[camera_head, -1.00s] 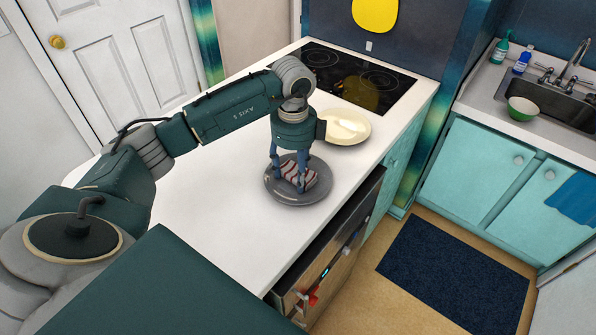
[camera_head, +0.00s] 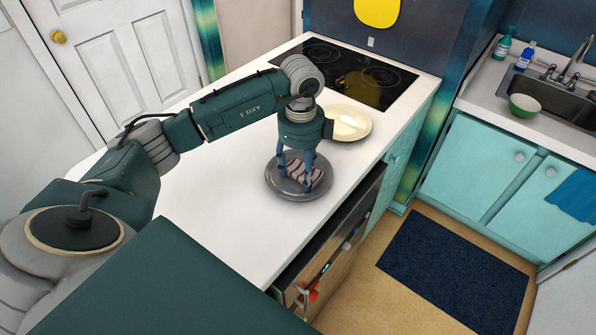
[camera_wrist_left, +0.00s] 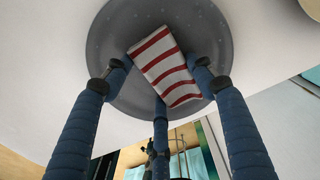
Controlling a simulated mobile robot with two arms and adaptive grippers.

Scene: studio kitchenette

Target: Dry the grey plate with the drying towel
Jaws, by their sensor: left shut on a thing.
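The grey plate (camera_head: 285,193) lies flat on the white counter. In the left wrist view the plate (camera_wrist_left: 215,30) shows small pale specks, perhaps water drops. The drying towel (camera_head: 318,177), white with red stripes and folded, is over the plate; it also shows in the left wrist view (camera_wrist_left: 165,62). My left gripper (camera_head: 297,180) points down over the plate, with its blue fingers shut on the towel. In the left wrist view the fingers stand around the towel. Whether the towel presses on the plate is hard to tell. My right gripper is not in view.
A cream plate (camera_head: 350,123) stands just behind my left gripper. A black cooktop (camera_head: 350,75) is at the counter's far end. The counter (camera_head: 215,215) is clear left of the grey plate. A sink (camera_head: 555,95) with a green bowl (camera_head: 524,106) is at the right.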

